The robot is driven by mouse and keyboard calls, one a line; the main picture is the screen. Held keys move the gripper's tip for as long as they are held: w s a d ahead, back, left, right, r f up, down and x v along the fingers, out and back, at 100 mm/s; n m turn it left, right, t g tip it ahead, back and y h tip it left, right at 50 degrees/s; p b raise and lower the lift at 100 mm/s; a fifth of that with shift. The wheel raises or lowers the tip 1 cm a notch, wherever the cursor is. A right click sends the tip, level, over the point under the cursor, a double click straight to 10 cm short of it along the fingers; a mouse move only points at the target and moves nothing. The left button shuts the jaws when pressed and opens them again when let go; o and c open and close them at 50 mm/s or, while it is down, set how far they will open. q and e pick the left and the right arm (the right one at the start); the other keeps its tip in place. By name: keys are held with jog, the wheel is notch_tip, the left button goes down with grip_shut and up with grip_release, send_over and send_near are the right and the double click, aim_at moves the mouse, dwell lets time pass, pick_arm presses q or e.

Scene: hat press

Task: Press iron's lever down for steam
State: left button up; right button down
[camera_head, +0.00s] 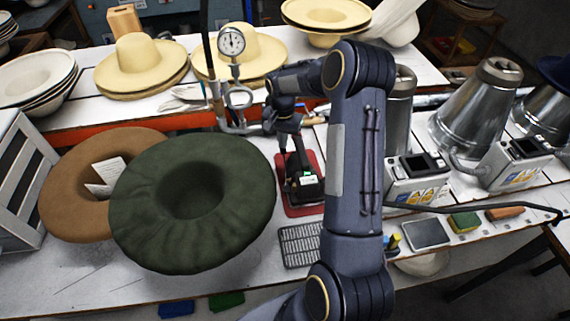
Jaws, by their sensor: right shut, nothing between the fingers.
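The dark iron (306,187) sits on a red pad (284,200) in the middle of the white table, with a small green light showing on it. My right arm reaches over from the lower right and bends down at the wrist. My right gripper (290,148) is shut and empty, pointing down at the far end of the iron. The lever is too small and dark to make out, and I cannot tell whether the gripper touches it. My left gripper is not in view.
A green hat (146,218) and a brown hat (68,200) lie left of the iron. A pressure gauge (231,41) stands behind it. A grey perforated plate (300,245) lies in front. Metal cones (475,110) stand at the right. Straw hats (140,62) fill the back table.

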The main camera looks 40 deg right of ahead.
jog(key=shift+f+b, duration=0.75)
jog(key=shift+f, duration=0.35)
jog(key=shift+r, duration=0.15)
jog(key=shift+r+p, duration=2.15)
jog(key=shift+r, duration=1.3)
